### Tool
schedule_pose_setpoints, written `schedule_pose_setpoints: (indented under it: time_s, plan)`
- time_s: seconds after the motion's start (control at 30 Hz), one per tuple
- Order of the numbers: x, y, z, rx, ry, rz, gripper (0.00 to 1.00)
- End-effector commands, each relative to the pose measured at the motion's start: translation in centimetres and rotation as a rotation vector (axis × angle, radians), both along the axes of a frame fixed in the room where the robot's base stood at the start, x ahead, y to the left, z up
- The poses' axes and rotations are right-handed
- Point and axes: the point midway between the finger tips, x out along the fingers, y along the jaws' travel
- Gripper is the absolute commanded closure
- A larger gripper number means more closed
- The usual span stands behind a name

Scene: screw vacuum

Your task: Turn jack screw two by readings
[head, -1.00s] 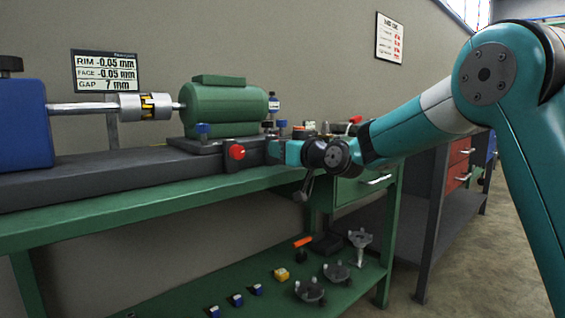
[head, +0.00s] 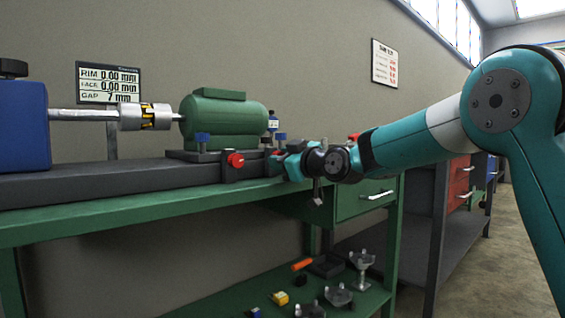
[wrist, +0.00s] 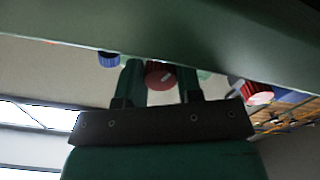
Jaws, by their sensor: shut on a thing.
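My gripper (wrist: 160,68) is shut on a ribbed red jack screw knob (wrist: 160,78), which sits between its two fingers in the wrist view. In the head view my gripper (head: 281,164) reaches the right end of the machine base, beside the green motor (head: 226,118); the fingertips are mostly hidden. Another red jack screw knob (head: 235,160) sticks out of the base front to the left. The readings display (head: 109,83) shows RIM 0.00 mm, FACE 0.00 mm and GAP 7 mm. I cannot tell which screw is numbered two.
The coupling (head: 144,116) joins the shaft to the motor. The green bench (head: 130,215) has a lower shelf holding several loose parts. Red-drawer cabinets (head: 460,175) stand at the right behind my arm.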

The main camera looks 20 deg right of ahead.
Motion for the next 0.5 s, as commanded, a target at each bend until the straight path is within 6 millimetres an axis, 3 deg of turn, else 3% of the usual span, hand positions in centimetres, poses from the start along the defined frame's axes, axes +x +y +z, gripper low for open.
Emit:
schedule_pose_setpoints:
  time_s: [0.27, 0.3, 0.4, 0.5]
  plan:
    - [0.03, -0.08, -0.23, -0.002, 0.006, -0.002, 0.91]
    - [0.03, -0.09, -0.22, -0.002, 0.006, -0.002, 0.63]
    - [0.02, -0.07, -0.18, -0.001, 0.005, -0.002, 0.42]
    - [0.02, -0.03, -0.13, 0.000, 0.003, -0.001, 0.42]
